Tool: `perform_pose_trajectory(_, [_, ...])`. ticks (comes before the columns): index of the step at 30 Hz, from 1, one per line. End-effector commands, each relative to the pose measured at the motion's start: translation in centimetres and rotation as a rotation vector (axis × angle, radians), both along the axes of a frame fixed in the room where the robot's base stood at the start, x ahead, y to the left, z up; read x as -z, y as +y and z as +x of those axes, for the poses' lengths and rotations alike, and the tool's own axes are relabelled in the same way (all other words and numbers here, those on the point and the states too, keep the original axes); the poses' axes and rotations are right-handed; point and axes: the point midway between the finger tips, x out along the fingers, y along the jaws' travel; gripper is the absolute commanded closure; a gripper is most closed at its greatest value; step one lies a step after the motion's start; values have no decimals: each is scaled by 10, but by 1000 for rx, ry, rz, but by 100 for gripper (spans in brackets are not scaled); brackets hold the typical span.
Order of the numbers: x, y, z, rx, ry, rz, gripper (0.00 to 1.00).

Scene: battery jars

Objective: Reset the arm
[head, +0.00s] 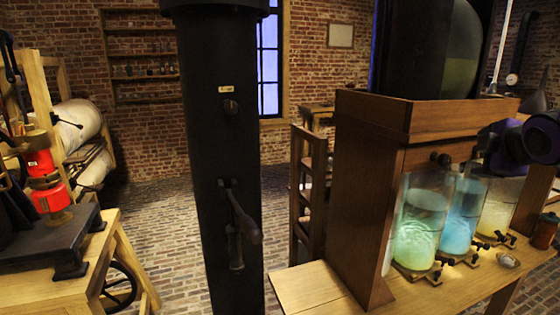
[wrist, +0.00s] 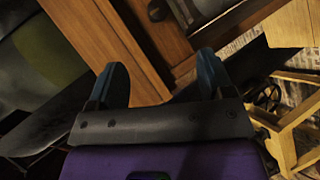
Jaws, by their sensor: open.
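My gripper (wrist: 160,76) shows in the wrist view with its two dark blue-grey fingers spread apart. It is open and nothing is between the fingers. Behind them is the brown wooden frame (wrist: 97,45) of the jar stand, at a tilt. In the head view my purple and black arm (head: 527,140) is at the right edge, in front of the stand and above the glowing jars. The fingertips are hard to make out there. I cannot tell how near the fingers are to the wood.
Green (head: 421,222), blue (head: 461,215) and pale (head: 500,205) glowing jars stand on the wooden bench (head: 330,287) at right. A black column (head: 225,130) rises mid-view. A left bench (head: 85,245) carries a red device (head: 45,175).

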Motion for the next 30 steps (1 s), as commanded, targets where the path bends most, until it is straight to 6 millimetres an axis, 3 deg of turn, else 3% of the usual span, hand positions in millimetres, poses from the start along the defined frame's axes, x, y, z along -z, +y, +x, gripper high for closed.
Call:
perform_pose_trajectory(9, [0,61,-113,411,213,618,26])
perform_pose_trajectory(15, [8,99,-184,671,353,885,26])
perform_pose_trajectory(18, [12,111,-208,764,401,956,26])
perform_pose_trajectory(22, [15,119,-225,830,434,998,26])
perform_pose_trajectory(30, [15,120,-228,845,441,1007,26])
